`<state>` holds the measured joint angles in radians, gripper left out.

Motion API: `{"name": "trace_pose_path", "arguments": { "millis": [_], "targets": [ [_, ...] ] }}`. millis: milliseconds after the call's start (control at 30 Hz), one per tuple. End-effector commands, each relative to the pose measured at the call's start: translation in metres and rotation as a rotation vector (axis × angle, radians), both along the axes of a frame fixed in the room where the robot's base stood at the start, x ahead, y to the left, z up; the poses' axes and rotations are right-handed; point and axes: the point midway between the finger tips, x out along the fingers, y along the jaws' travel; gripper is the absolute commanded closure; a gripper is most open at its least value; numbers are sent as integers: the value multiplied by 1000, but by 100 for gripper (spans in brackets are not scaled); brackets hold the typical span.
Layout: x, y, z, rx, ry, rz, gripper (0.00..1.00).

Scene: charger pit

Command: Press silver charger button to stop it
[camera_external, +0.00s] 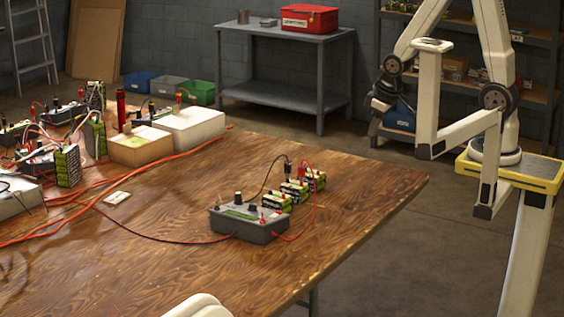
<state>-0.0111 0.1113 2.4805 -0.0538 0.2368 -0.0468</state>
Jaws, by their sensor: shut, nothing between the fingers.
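The silver-grey charger (249,226) sits on the wooden table, right of its middle. Its top carries a dark knob and small red and dark parts, too small to tell which is the button. Red and black leads run from it to green batteries (294,190) just behind it. My gripper (380,104) is small in the view, at the upper right, beyond the table's right edge. It is shut and empty, well away from the charger and touching nothing visible.
More chargers, batteries and wires crowd the table's left side. Pale boxes (186,130) stand near its back edge. A red cable (130,232) crosses the wooden table (345,215). The table's right corner is clear. A bench with a red toolbox (309,18) stands behind.

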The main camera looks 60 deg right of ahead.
Motion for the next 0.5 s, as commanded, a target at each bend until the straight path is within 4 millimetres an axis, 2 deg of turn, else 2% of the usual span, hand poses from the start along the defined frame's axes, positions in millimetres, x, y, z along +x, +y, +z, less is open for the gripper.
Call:
{"name": "trace_pose_path", "arguments": {
  "millis": [500],
  "targets": [
    [103, 20, -38, -85, -224, 303, 100]
  ]
}}
